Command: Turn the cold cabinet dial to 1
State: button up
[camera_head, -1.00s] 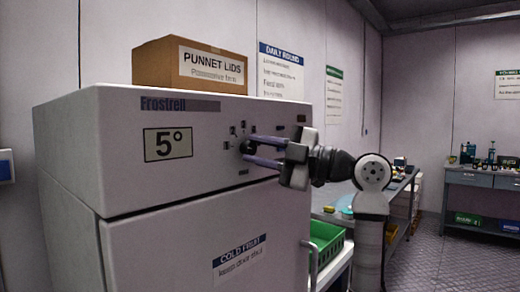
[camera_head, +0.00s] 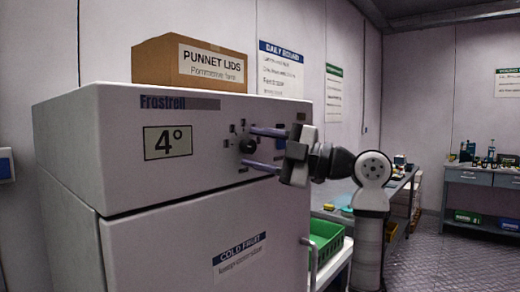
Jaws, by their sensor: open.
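The white cold cabinet (camera_head: 165,235) fills the left half of the view. Its display (camera_head: 168,142) reads 4°. The round black dial (camera_head: 247,146) sits on the upper front panel, with small dark marks around it; which mark it points to is too small to tell. My gripper (camera_head: 257,148) comes in from the right with its two fingers spread apart, one above the other. The fingertips are close to the dial, one above and one below it. I cannot tell whether they touch it.
A cardboard box labelled PUNNET LIDS (camera_head: 160,62) stands on top of the cabinet. A green crate (camera_head: 325,238) is just right of the cabinet, below my arm. A workbench (camera_head: 482,178) stands at the far right. The floor in front of it (camera_head: 455,255) is clear.

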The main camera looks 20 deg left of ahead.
jog(key=d+f+b, duration=0.2)
jog(key=d+b, duration=0.1)
jog(key=d, duration=1)
jog(key=shift+d, duration=0.35)
jog(key=shift+w, duration=0.1)
